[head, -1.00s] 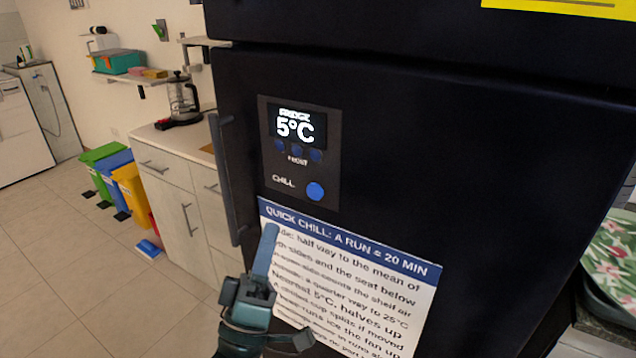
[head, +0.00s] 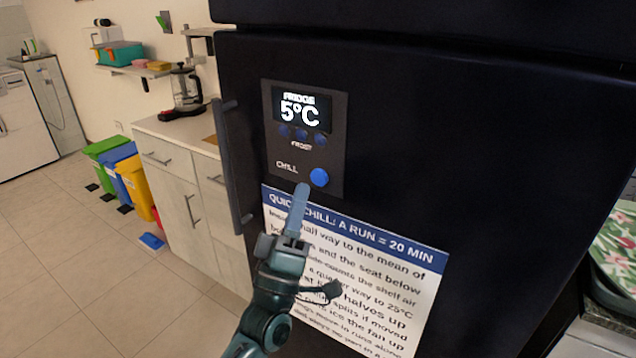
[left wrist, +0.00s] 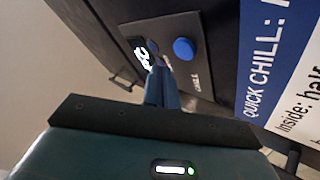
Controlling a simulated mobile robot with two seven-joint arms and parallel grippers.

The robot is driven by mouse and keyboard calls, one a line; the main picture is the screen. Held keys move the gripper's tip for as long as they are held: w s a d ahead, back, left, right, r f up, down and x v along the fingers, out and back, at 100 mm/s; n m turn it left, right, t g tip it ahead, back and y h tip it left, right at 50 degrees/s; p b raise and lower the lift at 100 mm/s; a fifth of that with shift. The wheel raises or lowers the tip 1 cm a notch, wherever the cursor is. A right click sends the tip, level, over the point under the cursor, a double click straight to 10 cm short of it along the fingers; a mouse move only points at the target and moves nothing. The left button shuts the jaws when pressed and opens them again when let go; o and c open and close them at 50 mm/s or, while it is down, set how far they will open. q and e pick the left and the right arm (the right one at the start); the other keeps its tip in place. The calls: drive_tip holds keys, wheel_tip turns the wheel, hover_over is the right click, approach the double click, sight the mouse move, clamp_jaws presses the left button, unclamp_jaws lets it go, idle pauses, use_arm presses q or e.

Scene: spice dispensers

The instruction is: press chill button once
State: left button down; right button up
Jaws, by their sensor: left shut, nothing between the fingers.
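The blue round chill button (head: 319,177) sits at the lower right of the dark control panel (head: 334,124) on the black fridge door, beside the word CHILL. The panel's display (head: 301,107) reads FRIDGE 5°C. The button also shows in the left wrist view (left wrist: 184,49). My left gripper (head: 303,188) is shut and empty. In the head view its tip appears just left of and slightly below the button, with a small gap in the picture. How far the tip is from the panel in depth I cannot tell. My right gripper is not in view.
A white and blue QUICK CHILL notice (head: 370,270) is on the door below the panel, partly behind my left arm. The fridge's vertical handle (head: 231,165) stands out left of the panel. A counter (head: 175,130) with a coffee maker (head: 185,90) is further left.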

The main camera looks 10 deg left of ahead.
sight(317, 170)
use_arm(q)
drive_tip(key=shift+w+d, duration=0.3)
drive_tip(key=shift+w, duration=0.5)
idle(0.9)
drive_tip(key=shift+w, duration=0.1)
idle(0.5)
drive_tip(key=shift+w+d+b, duration=0.15)
drive_tip(key=shift+w+b, duration=0.15)
drive_tip(key=shift+w+d, duration=0.1)
drive_tip(key=shift+w, duration=0.25)
idle(0.6)
drive_tip(key=shift+s, duration=0.1)
drive_tip(key=shift+s+a, duration=0.25)
drive_tip(key=shift+s, duration=0.4)
